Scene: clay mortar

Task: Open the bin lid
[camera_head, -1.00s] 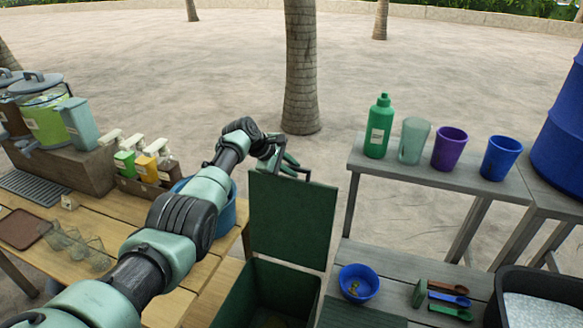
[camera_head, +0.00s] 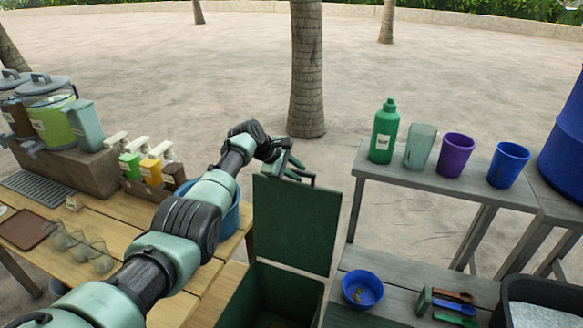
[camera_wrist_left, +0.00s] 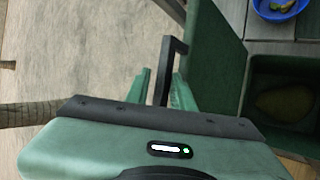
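The green bin (camera_head: 285,290) stands between the wooden table and the grey bench. Its lid (camera_head: 295,222) is raised upright at the back, and the inside of the bin shows. A dark handle (camera_wrist_left: 168,70) sticks out from the lid's outer side. My left gripper (camera_head: 290,168) is at the lid's top edge, on its far side. In the left wrist view its two green fingers (camera_wrist_left: 160,90) stand apart on either side of the handle, with a gap visible. The lid (camera_wrist_left: 215,60) and the bin's opening (camera_wrist_left: 285,95) also show there. My right gripper is out of view.
A blue bowl (camera_head: 362,287) and several spoons (camera_head: 455,302) lie on the low grey bench. A green bottle (camera_head: 384,132) and cups (camera_head: 456,155) stand on the higher shelf. Left, the wooden table (camera_head: 120,218) holds jars, boxes and glasses. A palm trunk (camera_head: 306,70) rises behind the lid.

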